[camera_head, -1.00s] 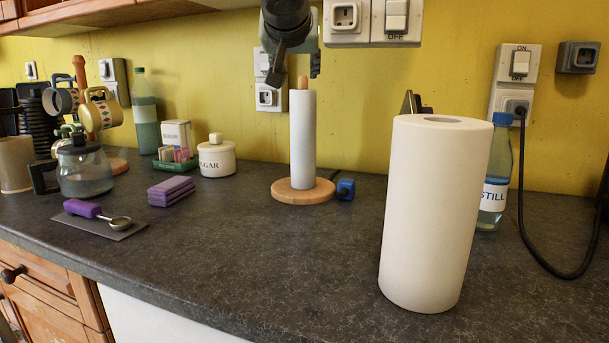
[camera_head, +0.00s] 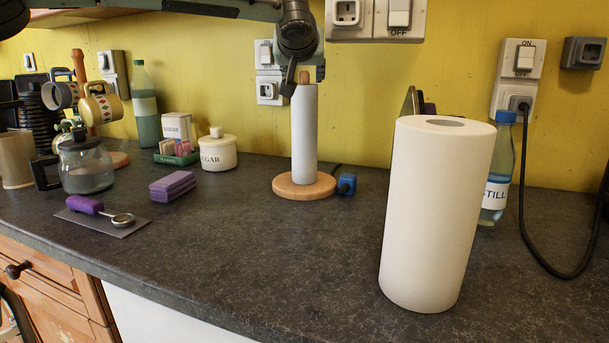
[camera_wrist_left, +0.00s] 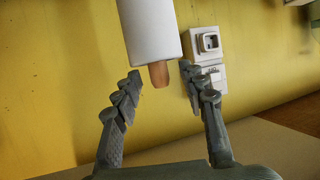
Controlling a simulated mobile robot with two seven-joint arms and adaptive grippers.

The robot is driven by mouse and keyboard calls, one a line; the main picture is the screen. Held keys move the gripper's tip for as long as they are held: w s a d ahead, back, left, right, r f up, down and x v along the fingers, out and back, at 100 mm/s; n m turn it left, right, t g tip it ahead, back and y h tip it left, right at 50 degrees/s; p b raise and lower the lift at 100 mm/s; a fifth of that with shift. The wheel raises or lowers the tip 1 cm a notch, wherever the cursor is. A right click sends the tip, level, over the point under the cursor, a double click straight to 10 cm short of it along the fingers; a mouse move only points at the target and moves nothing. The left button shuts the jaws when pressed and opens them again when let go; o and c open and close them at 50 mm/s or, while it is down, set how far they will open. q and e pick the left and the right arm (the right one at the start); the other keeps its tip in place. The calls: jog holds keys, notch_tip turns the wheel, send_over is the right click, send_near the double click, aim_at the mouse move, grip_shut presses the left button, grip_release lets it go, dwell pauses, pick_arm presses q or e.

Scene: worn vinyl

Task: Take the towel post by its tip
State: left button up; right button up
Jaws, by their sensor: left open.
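The towel post stands on the counter on a round wooden base (camera_head: 304,187). A thin white paper roll (camera_head: 304,135) sleeves it, and only its wooden tip (camera_head: 304,77) shows at the top. My left gripper (camera_head: 303,82) is open and pointing down at the tip, one finger on each side. In the left wrist view the tip (camera_wrist_left: 159,75) sits between the spread fingertips of the gripper (camera_wrist_left: 162,78), with gaps on both sides. The finger pads partly hide the tip in the head view. My right gripper is not in view.
A large white paper roll (camera_head: 437,215) stands at front right, with a water bottle (camera_head: 497,175) behind it. A blue object (camera_head: 347,184) is beside the base. A sugar jar (camera_head: 218,152) and purple sponges (camera_head: 173,186) are to the left. Wall sockets (camera_head: 375,15) are close behind.

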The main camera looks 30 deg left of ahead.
pick_arm(q)
grip_shut()
dwell(0.3)
jog(key=shift+r, duration=0.25)
jog(key=shift+r, duration=0.1)
